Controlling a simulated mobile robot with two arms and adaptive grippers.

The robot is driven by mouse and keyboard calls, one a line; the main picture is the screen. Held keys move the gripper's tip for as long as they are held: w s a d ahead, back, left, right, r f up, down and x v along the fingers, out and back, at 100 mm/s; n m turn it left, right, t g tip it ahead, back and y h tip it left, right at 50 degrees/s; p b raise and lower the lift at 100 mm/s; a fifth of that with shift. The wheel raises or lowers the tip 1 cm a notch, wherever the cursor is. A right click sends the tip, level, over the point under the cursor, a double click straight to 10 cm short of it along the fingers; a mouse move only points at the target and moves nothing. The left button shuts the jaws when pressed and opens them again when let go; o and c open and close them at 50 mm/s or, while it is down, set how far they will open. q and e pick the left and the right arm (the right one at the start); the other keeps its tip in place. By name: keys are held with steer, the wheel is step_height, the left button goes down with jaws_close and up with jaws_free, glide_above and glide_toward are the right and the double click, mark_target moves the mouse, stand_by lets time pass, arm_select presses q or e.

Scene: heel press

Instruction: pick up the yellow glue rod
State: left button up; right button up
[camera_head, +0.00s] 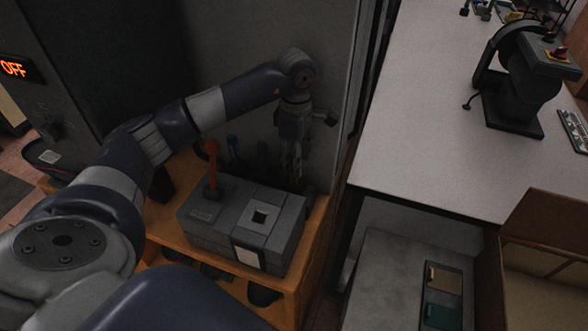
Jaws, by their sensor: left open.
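I cannot make out a yellow glue rod with certainty. My left gripper (291,172) points down in front of the grey wall panel, just behind the grey box on the wooden stand. Its fingers are apart, and I see nothing between them. Several dark upright items, one of them a blue one (233,146), stand behind the box to the left of the gripper; they are too dark to name. My right gripper is not in view.
The grey box (222,228) has a square opening and a red-orange lever (212,160). It sits on a wooden stand (293,284). A white table (424,133) carries a black press (523,85). A dark tray (426,312) lies lower right.

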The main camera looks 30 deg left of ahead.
arm_select(q)
steer(key=f+p, duration=0.1)
steer(key=f, duration=0.2)
steer(key=shift+s+a+p, duration=0.15)
steer(key=shift+s+p, duration=0.05)
steer(key=shift+p, duration=0.2)
steer(key=shift+f, duration=0.5)
jaws_close()
steer(key=shift+w, duration=0.1)
step_height(320, 180, up, 10)
steer(key=b, duration=0.3)
steer(key=shift+f+b, duration=0.1)
steer(key=shift+b, duration=0.2)
steer(key=shift+r, duration=0.35)
